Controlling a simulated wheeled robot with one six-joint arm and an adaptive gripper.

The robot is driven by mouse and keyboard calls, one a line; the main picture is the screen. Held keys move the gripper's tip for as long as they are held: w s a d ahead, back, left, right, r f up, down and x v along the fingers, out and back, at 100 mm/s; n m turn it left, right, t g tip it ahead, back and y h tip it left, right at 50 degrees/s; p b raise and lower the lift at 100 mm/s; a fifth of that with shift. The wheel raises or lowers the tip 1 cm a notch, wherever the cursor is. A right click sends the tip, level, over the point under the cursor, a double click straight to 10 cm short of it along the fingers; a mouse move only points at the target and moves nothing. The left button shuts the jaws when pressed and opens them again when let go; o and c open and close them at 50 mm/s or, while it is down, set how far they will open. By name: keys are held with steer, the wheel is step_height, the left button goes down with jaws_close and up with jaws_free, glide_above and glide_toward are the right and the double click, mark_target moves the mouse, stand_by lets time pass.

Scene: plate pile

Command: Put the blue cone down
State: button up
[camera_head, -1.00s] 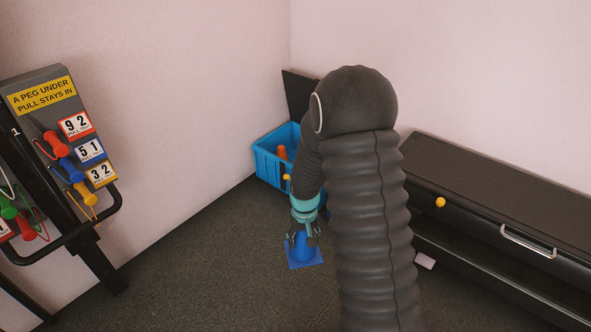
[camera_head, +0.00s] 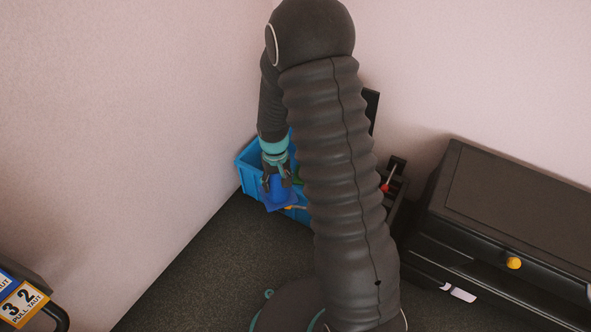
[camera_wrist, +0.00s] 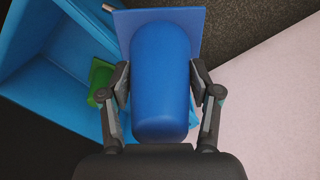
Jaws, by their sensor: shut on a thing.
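The blue cone (camera_head: 278,188) with its square base is held upright, base down, in the head view. In the wrist view the rounded cone (camera_wrist: 160,95) lies between the fingers, with its flat base (camera_wrist: 188,18) beyond. My gripper (camera_wrist: 160,80) is shut on the cone's sides. In the head view my gripper (camera_head: 277,170) is in front of the blue crate (camera_head: 247,173) and overlaps it. I cannot tell whether the cone is over the crate or just before it. My arm hides much of the crate's right part.
A green object (camera_wrist: 99,80) shows at the crate in the wrist view. Pink walls meet behind the crate. A dark cabinet (camera_head: 515,195) with a yellow knob (camera_head: 514,263) stands at right. Floor at left front is clear.

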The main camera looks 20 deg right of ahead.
steer(key=d+n+p, duration=0.1)
steer(key=d, duration=0.1)
steer(key=w+d+n+p, duration=0.1)
steer(key=d, duration=0.2)
steer(key=w+d+p, duration=0.1)
steer(key=d, duration=0.1)
steer(key=shift+w+d+r+n, duration=0.15)
steer(key=shift+w+r+n, duration=0.1)
steer(key=shift+n, duration=0.15)
steer(key=d+f+n+p, duration=0.2)
steer(key=d+n+p, duration=0.15)
steer(key=d, duration=0.65)
steer(key=shift+n, duration=0.45)
step_height(320, 180, down, 18)
steer(key=shift+w+r+b, duration=0.1)
steer(key=shift+r+b, duration=0.15)
steer(key=shift+b, duration=0.35)
steer(key=shift+f, duration=0.1)
steer(key=o, duration=1.3)
steer(key=shift+c, duration=0.2)
